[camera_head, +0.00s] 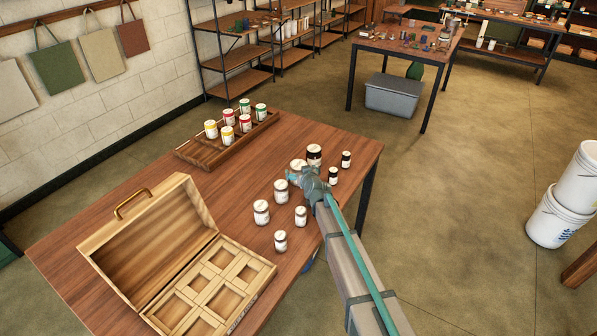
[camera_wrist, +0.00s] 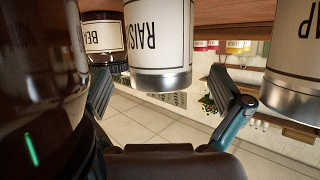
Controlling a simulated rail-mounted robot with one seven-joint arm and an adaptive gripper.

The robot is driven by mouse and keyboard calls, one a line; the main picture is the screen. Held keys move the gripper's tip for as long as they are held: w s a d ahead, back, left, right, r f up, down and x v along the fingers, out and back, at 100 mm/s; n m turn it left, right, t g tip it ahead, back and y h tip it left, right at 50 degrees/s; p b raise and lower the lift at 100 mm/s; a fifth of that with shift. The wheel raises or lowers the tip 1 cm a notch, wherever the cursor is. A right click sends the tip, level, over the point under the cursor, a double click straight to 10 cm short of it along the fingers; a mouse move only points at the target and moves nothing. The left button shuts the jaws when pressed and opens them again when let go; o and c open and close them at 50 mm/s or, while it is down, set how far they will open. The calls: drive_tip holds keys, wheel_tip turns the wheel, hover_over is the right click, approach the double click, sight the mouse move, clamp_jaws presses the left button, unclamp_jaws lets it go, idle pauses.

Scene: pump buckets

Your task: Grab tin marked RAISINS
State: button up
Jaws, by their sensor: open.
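The RAISINS tin (camera_wrist: 160,45) shows upside down in the wrist view, with a pale label reading "RAIS" and a silver lid. It lines up with the gap between the two fingers of my gripper (camera_wrist: 165,85), which are apart and empty. I cannot tell how far it is from the fingertips. In the head view my gripper (camera_head: 314,183) is at the group of tins, and a pale tin (camera_head: 298,164) just beyond it, partly hidden, looks like the same one.
A dark jar labelled "BEA" (camera_wrist: 102,35) and a pale tin ending in "AP" (camera_wrist: 292,50) flank it closely. A large dark jar fills the wrist view's left edge. An open wooden box (camera_head: 150,235) and a tray of coloured tins (camera_head: 190,155) share the table.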

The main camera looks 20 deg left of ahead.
drive_tip(key=p+x, duration=0.1)
drive_tip(key=x, duration=0.2)
drive_tip(key=shift+w+a, duration=0.2)
drive_tip(key=shift+s, duration=0.1)
drive_tip(key=shift+c, duration=0.3)
drive_tip(key=c, duration=1.3)
